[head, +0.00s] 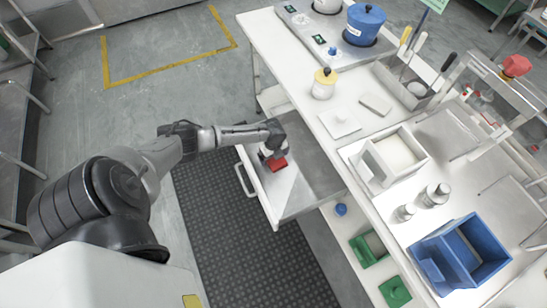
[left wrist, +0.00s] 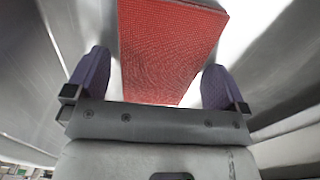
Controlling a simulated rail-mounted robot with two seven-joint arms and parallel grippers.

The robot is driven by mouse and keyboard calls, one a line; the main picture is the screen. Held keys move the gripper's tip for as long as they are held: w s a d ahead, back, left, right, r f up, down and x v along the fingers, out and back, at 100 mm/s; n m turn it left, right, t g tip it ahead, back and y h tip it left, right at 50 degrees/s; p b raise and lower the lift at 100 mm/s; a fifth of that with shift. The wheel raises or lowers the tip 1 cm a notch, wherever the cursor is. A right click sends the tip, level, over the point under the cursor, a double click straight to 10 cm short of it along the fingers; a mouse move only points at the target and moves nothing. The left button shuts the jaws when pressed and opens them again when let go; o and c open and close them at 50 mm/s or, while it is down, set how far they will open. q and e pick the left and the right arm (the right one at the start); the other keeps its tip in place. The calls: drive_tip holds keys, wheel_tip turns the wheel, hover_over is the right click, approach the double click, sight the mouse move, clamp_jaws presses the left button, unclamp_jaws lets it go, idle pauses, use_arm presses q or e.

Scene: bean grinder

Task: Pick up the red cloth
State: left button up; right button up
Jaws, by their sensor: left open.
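The red cloth (head: 278,164) lies in an open drawer (head: 296,203) in the head view, as a small folded red block. In the left wrist view the red cloth (left wrist: 170,50) fills the upper middle with a fine woven texture. My left gripper (head: 270,155) reaches down into the drawer at the cloth. In the left wrist view my left gripper (left wrist: 158,85) is open, with one purple finger on each side of the cloth and a visible gap to each. The fingertips are partly hidden in the head view. My right gripper is not in view.
The drawer's front and handle (head: 245,181) stick out over a dark floor mat (head: 220,225).

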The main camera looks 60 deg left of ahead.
use_arm(q)
drive_tip(key=shift+c, duration=0.3)
drive_tip(key=c, duration=0.8)
drive_tip(key=shift+r, duration=0.15)
